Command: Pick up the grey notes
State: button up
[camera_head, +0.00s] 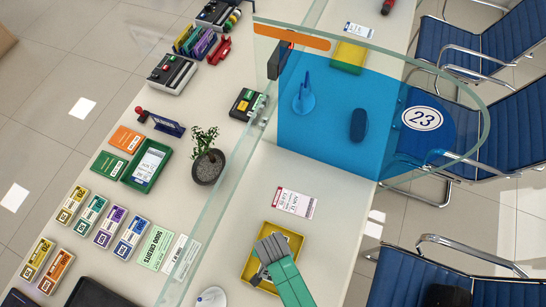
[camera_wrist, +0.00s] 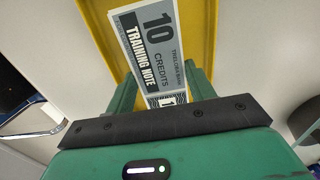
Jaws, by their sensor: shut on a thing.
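The grey notes (camera_wrist: 158,45), printed "10 CREDITS TRAINING NOTE", show in the wrist view between the green fingers of my gripper (camera_wrist: 164,92). My gripper is shut on their near end, and the far end sticks out beyond the fingers. The yellow tray (camera_wrist: 203,30) lies behind the notes. In the head view my gripper (camera_head: 268,258) is over the yellow tray (camera_head: 297,238) on the customer side of the glass. The gripper covers much of the tray there. I cannot tell whether the notes touch the tray floor.
A clear glass screen (camera_head: 232,200) runs along the counter, left of the tray. A blue panel (camera_head: 330,115) stands beyond. A printed slip (camera_head: 295,203) lies just behind the tray. Left of the glass are a potted plant (camera_head: 207,165), a green tray (camera_head: 135,182) and several coloured note bundles (camera_head: 95,213).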

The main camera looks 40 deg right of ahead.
jog(key=s+d, duration=0.1)
jog(key=s, duration=0.4)
jog(key=s+d+r, duration=0.1)
jog(key=s, duration=0.4)
jog(key=s+r, duration=0.1)
jog(key=s, duration=0.4)
jog(key=shift+s+d, duration=0.4)
